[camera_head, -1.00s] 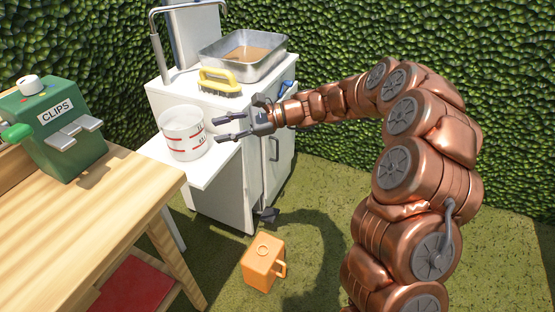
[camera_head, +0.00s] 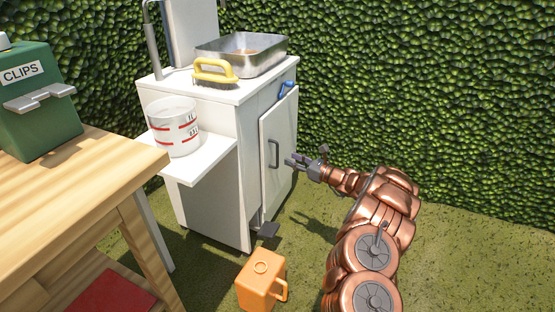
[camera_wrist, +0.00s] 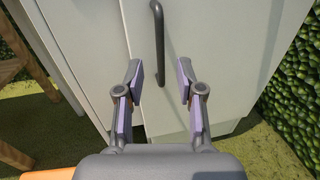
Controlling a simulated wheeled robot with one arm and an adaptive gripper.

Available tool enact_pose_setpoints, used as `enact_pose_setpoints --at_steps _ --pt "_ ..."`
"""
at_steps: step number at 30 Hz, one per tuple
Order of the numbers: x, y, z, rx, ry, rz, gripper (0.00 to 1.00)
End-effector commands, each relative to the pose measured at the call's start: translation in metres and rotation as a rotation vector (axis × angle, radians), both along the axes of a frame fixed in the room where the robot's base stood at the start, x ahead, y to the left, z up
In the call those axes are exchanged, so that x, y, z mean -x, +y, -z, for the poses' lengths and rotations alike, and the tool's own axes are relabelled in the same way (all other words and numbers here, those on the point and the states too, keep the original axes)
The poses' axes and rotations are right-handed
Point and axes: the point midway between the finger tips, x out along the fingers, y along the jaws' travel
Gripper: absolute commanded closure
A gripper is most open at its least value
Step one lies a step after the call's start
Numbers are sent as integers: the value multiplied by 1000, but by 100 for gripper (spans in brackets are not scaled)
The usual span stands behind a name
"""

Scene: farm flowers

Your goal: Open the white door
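The white door (camera_head: 279,157) is the front panel on the right side of the white cabinet (camera_head: 212,160). It looks closed. Its dark grey upright handle (camera_head: 274,154) is near its left edge. In the wrist view the handle (camera_wrist: 158,45) runs down from the top, just beyond the fingers and a little left of the middle between them. My gripper (camera_head: 289,163) is in front of the door, to the right of the handle. In the wrist view my gripper (camera_wrist: 160,82) has its fingers spread, with nothing between them.
A bucket (camera_head: 174,127) stands on the cabinet's side shelf. A metal tray (camera_head: 243,60) and a yellow brush (camera_head: 214,72) are on top. An orange can (camera_head: 260,282) stands on the grass. A wooden table (camera_head: 75,200) with a green clips box (camera_head: 38,105) is left. Hedges surround the area.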

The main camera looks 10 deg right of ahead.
Motion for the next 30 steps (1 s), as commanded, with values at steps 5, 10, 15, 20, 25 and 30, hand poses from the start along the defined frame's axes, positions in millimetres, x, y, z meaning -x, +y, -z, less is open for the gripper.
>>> enact_pose_setpoints --at_steps 5,10,15,20,25,30 --pt "-13 12 3 4 -2 0 63" --pt "-32 29 3 4 -3 -1 63" --pt "-47 43 2 2 -3 -2 63" --pt "-55 50 0 2 -3 0 63" --pt "-56 52 -1 2 -3 0 63" --pt "-56 52 -1 1 -2 0 66"
